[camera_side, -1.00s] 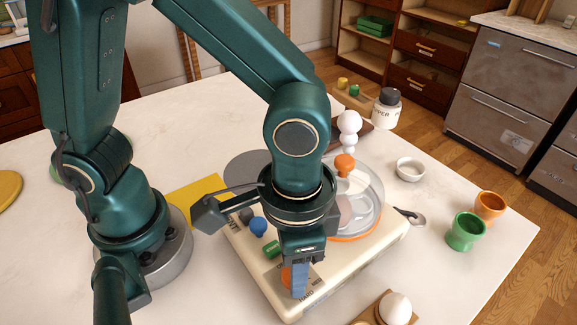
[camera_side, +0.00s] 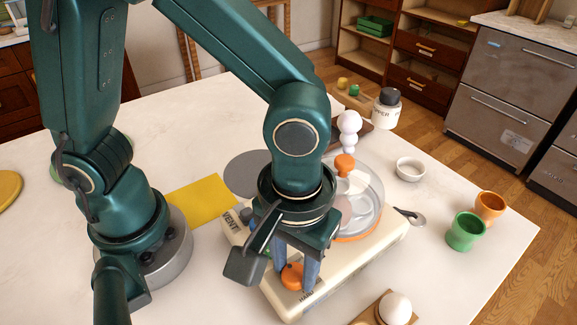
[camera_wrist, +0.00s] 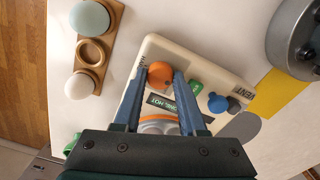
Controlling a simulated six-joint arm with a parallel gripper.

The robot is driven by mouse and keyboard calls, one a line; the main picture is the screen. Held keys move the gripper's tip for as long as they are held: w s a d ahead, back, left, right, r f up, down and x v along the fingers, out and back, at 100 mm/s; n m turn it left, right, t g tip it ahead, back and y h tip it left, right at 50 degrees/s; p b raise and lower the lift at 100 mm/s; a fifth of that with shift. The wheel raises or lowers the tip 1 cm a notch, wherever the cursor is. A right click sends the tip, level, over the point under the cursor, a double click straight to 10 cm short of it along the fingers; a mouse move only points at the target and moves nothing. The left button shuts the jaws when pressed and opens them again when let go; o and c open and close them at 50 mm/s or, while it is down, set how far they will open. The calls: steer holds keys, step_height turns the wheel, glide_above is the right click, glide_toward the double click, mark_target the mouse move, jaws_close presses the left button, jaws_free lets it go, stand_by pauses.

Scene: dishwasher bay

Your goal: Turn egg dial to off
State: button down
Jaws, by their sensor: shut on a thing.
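The orange egg dial (camera_side: 292,276) sits near the front corner of the cream egg cooker base (camera_side: 340,277). It also shows in the wrist view (camera_wrist: 160,74), with small dark print beside it on the panel. My gripper (camera_side: 294,279) points down at the dial, one finger on each side, shut on it. In the wrist view my gripper (camera_wrist: 159,72) has its fingertips flanking the dial. The dial's pointer and exact setting cannot be made out.
A clear lidded dome (camera_side: 367,190) covers the cooker's rear. A green button (camera_wrist: 196,88) and blue knob (camera_wrist: 217,103) are near my fingers. A wooden egg holder (camera_wrist: 107,57) stands beside the cooker. Green (camera_side: 465,232) and orange (camera_side: 489,206) cups stand right.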

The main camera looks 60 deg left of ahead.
steer(key=shift+n, duration=0.3)
stand_by(0.4)
